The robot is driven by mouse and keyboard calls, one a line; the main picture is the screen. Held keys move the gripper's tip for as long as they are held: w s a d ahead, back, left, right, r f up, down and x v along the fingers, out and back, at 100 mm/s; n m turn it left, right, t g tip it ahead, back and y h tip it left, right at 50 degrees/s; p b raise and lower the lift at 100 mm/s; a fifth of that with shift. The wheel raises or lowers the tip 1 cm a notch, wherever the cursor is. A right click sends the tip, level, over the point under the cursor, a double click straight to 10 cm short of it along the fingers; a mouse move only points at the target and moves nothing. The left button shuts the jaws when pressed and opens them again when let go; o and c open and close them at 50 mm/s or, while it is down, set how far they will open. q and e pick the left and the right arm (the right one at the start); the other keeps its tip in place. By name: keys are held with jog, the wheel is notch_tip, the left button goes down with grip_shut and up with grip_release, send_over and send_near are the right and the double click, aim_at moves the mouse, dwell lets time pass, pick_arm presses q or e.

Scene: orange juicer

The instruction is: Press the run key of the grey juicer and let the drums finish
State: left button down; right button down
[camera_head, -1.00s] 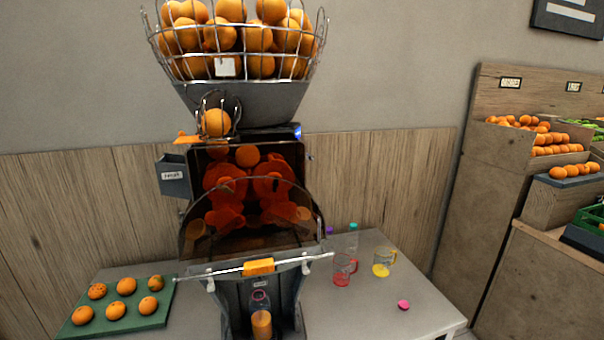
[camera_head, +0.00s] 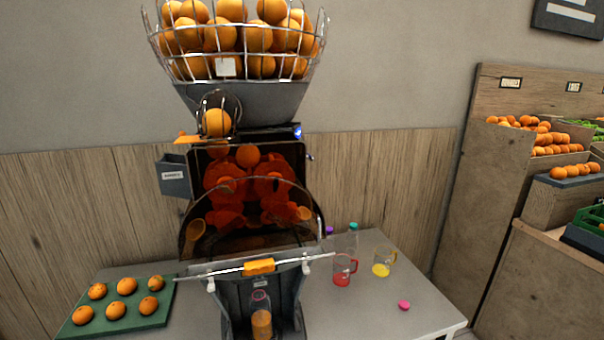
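The grey juicer (camera_head: 240,105) stands on the table in the middle of the head view. Its wire basket (camera_head: 236,38) on top is full of oranges, and one orange (camera_head: 215,122) sits in the feed ring below. The drums (camera_head: 250,188) show orange-red behind the dark clear cover. A small blue light (camera_head: 298,132) shows at the upper right of the housing; I cannot make out the run key. A bottle (camera_head: 261,315) with orange juice in it stands under the spout. Neither of my grippers is in view.
A green tray (camera_head: 118,326) with several oranges lies at the left. Fruit shelves (camera_head: 508,155) stand further right.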

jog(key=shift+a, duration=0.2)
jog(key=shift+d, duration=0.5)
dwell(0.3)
